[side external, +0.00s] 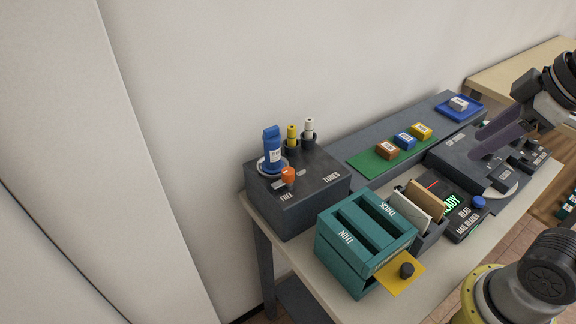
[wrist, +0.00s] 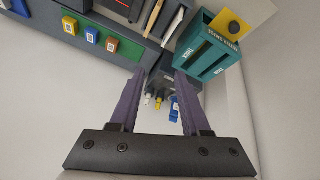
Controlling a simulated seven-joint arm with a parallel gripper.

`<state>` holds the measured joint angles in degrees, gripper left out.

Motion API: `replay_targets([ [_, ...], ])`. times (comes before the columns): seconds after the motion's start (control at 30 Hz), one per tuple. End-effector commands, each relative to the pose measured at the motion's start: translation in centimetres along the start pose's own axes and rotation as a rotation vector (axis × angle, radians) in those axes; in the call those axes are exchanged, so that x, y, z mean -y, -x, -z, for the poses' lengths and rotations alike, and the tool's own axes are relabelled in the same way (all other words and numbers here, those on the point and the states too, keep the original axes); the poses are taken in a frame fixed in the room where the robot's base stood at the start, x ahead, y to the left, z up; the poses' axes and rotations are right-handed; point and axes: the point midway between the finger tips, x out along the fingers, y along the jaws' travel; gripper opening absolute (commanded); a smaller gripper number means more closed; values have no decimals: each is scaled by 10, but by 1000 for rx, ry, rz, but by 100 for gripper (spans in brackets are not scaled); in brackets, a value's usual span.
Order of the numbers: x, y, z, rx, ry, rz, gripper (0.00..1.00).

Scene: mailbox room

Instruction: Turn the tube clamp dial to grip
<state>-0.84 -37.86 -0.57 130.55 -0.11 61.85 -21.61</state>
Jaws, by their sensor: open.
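The orange dial (side external: 288,176) sits on the dark clamp box (side external: 318,198) at the left of the bench in the side view, close to the word FREE. I cannot read a grip mark. A blue tube (side external: 271,150) stands upright on a round pale base just behind the dial. In the wrist view the blue tube (wrist: 174,110) shows between my fingers, but I cannot make out the dial. My gripper (side external: 480,144) is open and empty, high over the right part of the bench, far from the dial. Its fingers also frame the wrist view (wrist: 160,70).
A yellow tube (side external: 292,135) and a white tube (side external: 308,128) stand in dark holders behind the blue tube. A teal slotted box (side external: 340,264) is in front of the clamp box. Several small boxes sit on a green mat (side external: 364,163). The wall is close behind.

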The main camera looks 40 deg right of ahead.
Motion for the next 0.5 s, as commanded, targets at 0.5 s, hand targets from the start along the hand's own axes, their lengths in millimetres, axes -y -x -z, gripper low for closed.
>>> replay_targets([
  [0.5,-5,0,188,135,699,178,47],
])
